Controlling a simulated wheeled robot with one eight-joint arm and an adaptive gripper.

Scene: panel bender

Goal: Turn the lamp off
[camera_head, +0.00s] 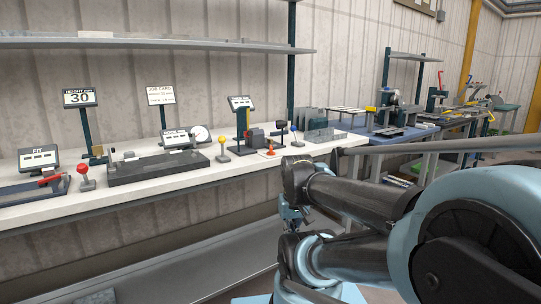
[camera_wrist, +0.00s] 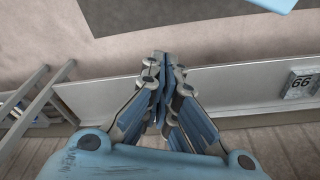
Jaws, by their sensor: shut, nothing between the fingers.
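I cannot pick out a lamp for certain. A small dark head on a thin post (camera_head: 281,127) stands near the right end of the white bench and may be it; I cannot tell whether it is lit. My gripper (camera_wrist: 165,60) points away in the wrist view, with its fingers together and nothing between them. In the head view my gripper (camera_head: 291,216) is low in front of the bench, partly hidden by my arm, and apart from the bench things.
The white bench (camera_head: 235,171) carries a red knob (camera_head: 87,179), a yellow knob (camera_head: 223,150), a dark fixture (camera_head: 158,167) and several signs. A grey shelf (camera_head: 150,42) hangs above. A grey rail (camera_head: 440,145) runs at right.

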